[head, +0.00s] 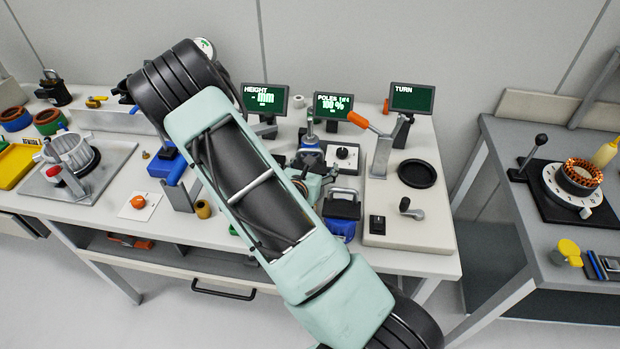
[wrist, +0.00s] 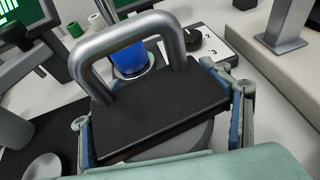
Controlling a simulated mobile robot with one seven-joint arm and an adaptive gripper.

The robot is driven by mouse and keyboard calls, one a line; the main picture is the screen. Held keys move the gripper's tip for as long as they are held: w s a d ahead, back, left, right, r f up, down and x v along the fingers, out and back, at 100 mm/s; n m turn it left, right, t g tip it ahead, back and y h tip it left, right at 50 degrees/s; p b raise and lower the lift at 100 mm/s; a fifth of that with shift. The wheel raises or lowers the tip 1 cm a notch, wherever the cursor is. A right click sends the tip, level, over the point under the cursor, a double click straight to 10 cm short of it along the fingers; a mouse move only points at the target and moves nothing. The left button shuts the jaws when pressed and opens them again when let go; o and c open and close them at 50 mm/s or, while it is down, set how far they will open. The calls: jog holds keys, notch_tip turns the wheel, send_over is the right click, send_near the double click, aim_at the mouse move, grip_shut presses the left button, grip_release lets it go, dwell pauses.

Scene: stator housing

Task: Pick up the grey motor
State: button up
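In the wrist view, a grey rounded body (wrist: 185,140) shows under a black rectangular plate (wrist: 160,105) with a bent metal handle (wrist: 135,38) on top. I take this to be the grey motor; most of its body is hidden under the plate. My gripper (wrist: 163,125) has its fingers spread wide, one on each side of the plate and body. I cannot tell if they touch it. In the head view my gripper (head: 313,183) is partly seen beside my arm, which hides the grey body.
A blue part with a black top and handle (head: 342,207) stands just right of my gripper. A grey post with an orange-tipped lever (head: 382,152) stands behind it to the right. Three screens (head: 333,106) line the back. A black disc (head: 417,174) lies farther right.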

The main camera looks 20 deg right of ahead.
grip_shut()
jog(key=shift+w+r, duration=0.1)
jog(key=shift+w, duration=0.05)
dwell(0.4)
jog(key=shift+r, duration=0.15)
